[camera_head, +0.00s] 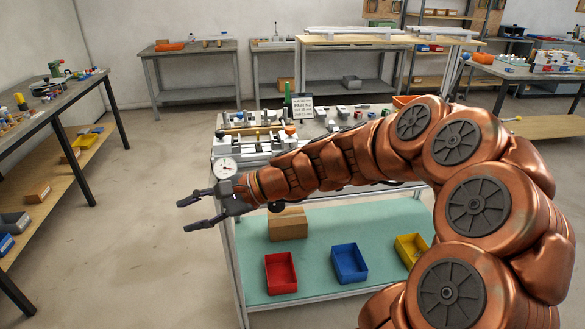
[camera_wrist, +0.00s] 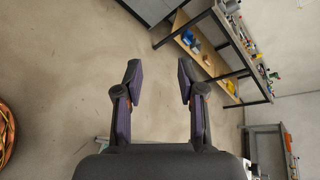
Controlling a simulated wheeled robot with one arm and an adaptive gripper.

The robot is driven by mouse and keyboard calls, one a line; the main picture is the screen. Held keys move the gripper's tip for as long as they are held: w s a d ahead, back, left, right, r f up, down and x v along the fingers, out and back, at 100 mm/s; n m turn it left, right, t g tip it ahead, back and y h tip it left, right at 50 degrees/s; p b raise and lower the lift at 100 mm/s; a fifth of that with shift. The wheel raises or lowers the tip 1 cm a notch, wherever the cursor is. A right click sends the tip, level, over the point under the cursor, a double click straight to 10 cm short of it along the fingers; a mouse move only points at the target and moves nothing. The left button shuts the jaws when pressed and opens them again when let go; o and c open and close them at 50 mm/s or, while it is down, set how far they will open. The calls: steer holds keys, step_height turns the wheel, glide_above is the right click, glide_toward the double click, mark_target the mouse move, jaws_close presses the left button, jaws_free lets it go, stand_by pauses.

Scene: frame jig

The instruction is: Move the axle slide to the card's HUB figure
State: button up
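My gripper (camera_head: 186,215) is open and empty in the head view, held out past the left front corner of the jig table. In the wrist view its two fingers (camera_wrist: 160,80) stand apart with only floor between them. A frame jig (camera_head: 255,145) with pale rails and a round dial gauge (camera_head: 226,167) stands on the table's left part. A small yellow piece (camera_head: 257,135) shows on the jig; I cannot tell which part is the axle slide. A white card (camera_head: 303,106) stands behind the jig; its text is too small to read surely. My arm hides part of the table top.
The table's lower shelf (camera_head: 330,235) holds a cardboard box (camera_head: 288,224), a red bin (camera_head: 281,273), a blue bin (camera_head: 349,263) and a yellow bin (camera_head: 411,250). A workbench (camera_head: 70,93) stands at left. Floor (camera_head: 140,180) between is clear.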

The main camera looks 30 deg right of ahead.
steer(key=w+d+f+m+t+b, duration=0.1)
steer(key=w+d+m+t+b, duration=0.1)
steer(key=w+d+m+t, duration=0.55)
steer(key=m+t+h+b, duration=0.2)
steer(key=m+t+h, duration=0.2)
steer(key=m+h, duration=0.7)
glide_toward(284, 147)
steer(key=shift+w+a+f+m+y, duration=0.15)
steer(key=shift+w+f+m+y, duration=0.2)
steer(key=shift+w, duration=0.35)
steer(key=shift+w+a+f+m+y, duration=0.15)
steer(key=shift+w+f+m+y, duration=0.2)
steer(key=shift+w, duration=0.35)
steer(key=shift+w+a+f+m+y, duration=0.15)
steer(key=shift+w+y, duration=0.25)
steer(key=shift+w, duration=0.35)
jaws_close()
